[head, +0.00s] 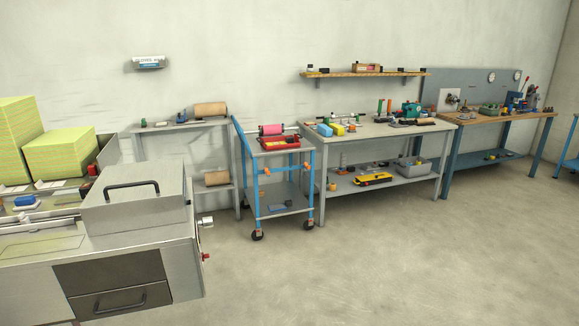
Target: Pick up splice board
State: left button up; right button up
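I cannot tell for certain which thing is the splice board. A red flat item (279,142) lies on top of the blue cart (310,190), in front of a pink roll (271,129). A yellow and black item (373,179) lies on the lower shelf of the grey workbench. Small tools and parts on the benches are too small to name. Neither of my grippers shows in the head view.
A grey machine (140,265) with a handled cover stands at the front left, with yellow-green stacks (60,153) behind it. The grey workbench (375,131) and a wooden-topped bench (485,117) line the wall. The floor (400,260) in front is clear.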

aim_at(290, 139)
jog(key=i+l+z, duration=0.25)
jog(key=i, duration=0.5)
jog(key=i+z, duration=0.3)
jog(key=i, duration=0.45)
jog(key=i+j+u, duration=0.25)
jog(key=i, duration=0.45)
jog(key=i+l+u, duration=0.1)
jog(key=i+u, duration=0.2)
jog(key=i, duration=0.45)
jog(key=i+l+u, duration=0.25)
jog(key=i, duration=0.45)
